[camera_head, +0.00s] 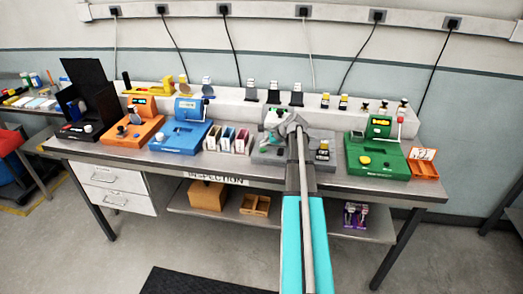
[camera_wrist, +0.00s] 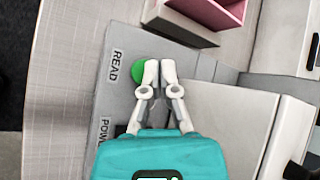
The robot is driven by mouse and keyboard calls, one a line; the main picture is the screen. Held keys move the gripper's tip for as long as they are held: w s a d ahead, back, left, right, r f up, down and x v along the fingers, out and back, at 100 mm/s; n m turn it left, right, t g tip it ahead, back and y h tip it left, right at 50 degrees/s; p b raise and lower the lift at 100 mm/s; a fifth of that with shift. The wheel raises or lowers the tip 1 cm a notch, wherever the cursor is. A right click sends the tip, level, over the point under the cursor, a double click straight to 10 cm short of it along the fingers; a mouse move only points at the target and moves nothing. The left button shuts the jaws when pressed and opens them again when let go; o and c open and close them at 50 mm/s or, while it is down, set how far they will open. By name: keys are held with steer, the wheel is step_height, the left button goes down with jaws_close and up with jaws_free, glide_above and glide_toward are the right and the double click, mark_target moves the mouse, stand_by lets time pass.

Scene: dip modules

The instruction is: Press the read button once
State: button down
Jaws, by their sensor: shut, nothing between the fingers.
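The read button is a round green button (camera_wrist: 138,72) beside the printed word READ on a grey device in the wrist view. My gripper (camera_wrist: 159,68) is shut and empty, its fingertips right over the button's right edge and hiding part of it. I cannot tell whether the fingertips touch the button. The grey device (camera_head: 262,157) also shows in the head view on the workbench, mostly behind my arm. A POWER label (camera_wrist: 104,132) is partly visible lower on the device.
To the left of the grey device stand small bins (camera_head: 225,145), a blue device (camera_head: 175,138) and an orange device (camera_head: 130,133). A green device (camera_head: 380,170) and an orange tray (camera_head: 425,165) stand to the right. In the wrist view a pink-lined bin (camera_wrist: 210,12) is close above the fingers.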

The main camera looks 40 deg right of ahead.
mark_target(264, 150)
steer(key=shift+r, duration=0.1)
steer(key=shift+r+p, duration=2.4)
steer(key=shift+p, duration=0.15)
steer(key=shift+a, duration=0.1)
